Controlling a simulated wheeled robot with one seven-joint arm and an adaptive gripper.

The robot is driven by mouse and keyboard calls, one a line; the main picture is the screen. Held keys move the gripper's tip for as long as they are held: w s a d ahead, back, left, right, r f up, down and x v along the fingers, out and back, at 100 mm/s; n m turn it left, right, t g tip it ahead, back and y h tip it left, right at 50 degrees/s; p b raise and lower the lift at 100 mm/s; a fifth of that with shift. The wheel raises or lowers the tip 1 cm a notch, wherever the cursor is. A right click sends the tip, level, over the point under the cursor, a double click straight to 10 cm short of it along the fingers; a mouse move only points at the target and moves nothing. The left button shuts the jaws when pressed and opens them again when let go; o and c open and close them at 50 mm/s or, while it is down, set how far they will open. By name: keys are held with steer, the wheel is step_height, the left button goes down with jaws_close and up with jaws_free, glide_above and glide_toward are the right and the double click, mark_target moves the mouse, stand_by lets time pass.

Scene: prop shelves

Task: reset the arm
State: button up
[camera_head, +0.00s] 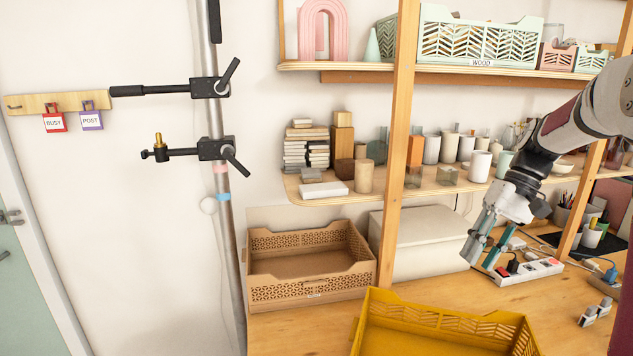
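My gripper (483,254) hangs at the right, in front of the shelves, with its fingers pointing down and to the left. Its two fingers stand apart with a gap between them, and I see nothing held in the gap. In the picture the fingertips lie over the wooden tabletop (441,294), between a pale storage box (425,242) and a white power strip (527,271). My arm comes in from the upper right. I cannot tell how high the fingertips are above the table.
A yellow crate (445,319) stands at the front and an empty brown crate (312,289) at the left. A wooden post (397,140) and a metal pole (223,190) with clamps rise upright. The middle shelf (445,183) holds blocks and several jars. Cables lie near the power strip.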

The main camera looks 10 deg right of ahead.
steer(key=s+a+r+n+t+h, duration=0.15)
steer(key=s+a+r, duration=0.25)
steer(key=a, duration=0.4)
steer(key=s+a+r+t+h, duration=0.1)
steer(key=s+a+r+h, duration=0.2)
steer(key=a, duration=0.5)
steer(key=s+a+t, duration=0.2)
steer(key=s+a, duration=0.1)
steer(key=s, duration=0.3)
steer(key=s+a+f+n+t, duration=0.1)
steer(key=s+a+t, duration=0.1)
steer(key=s+a, duration=0.2)
steer(key=shift+s+f+h, duration=0.3)
steer(key=shift+s+h, duration=0.05)
steer(key=shift+s, duration=0.6)
